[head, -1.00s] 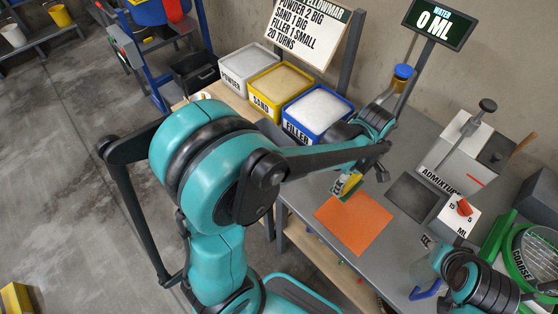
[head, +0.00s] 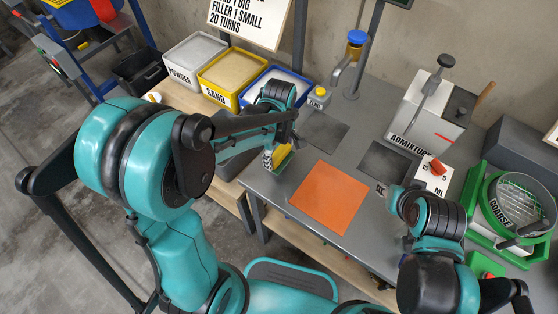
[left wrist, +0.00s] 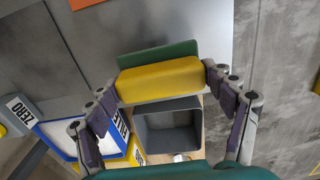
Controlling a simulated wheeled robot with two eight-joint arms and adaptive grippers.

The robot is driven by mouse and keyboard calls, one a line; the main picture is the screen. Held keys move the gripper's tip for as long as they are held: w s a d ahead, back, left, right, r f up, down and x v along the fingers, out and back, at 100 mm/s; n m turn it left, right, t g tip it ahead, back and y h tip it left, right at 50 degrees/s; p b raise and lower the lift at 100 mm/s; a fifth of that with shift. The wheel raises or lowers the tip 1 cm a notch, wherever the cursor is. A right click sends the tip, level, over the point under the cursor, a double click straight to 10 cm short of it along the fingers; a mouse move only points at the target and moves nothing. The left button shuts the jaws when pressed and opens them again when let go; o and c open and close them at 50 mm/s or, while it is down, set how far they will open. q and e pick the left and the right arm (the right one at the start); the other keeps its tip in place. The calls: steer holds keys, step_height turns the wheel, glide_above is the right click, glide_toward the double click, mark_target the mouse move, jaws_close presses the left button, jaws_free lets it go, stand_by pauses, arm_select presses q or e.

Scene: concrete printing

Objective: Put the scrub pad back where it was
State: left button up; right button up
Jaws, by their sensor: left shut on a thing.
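The scrub pad (head: 281,158) has a yellow body and a green layer. My left gripper (head: 272,160) is shut on it by the counter's left edge, left of the orange mat (head: 330,197). In the left wrist view the yellow side of the pad (left wrist: 160,80) spans between the fingers of the left gripper (left wrist: 165,88). An open grey bin (left wrist: 168,132) shows just past the pad there; I cannot tell the height between them. My right gripper (head: 394,197) is over the counter to the right of the mat, its fingers mostly hidden by its wrist.
Powder (head: 194,55), sand (head: 233,72) and filler (head: 290,78) boxes line the back left. The admixture device (head: 425,105) and green sieve (head: 510,205) are at right. The orange mat is clear.

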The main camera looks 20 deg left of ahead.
mark_target(279, 160)
arm_select(q)
step_height(279, 160, down, 4)
steer(key=shift+f+b, duration=0.1)
steer(key=shift+b, duration=0.7)
steer(key=o, duration=1)
steer(key=shift+o, duration=0.2)
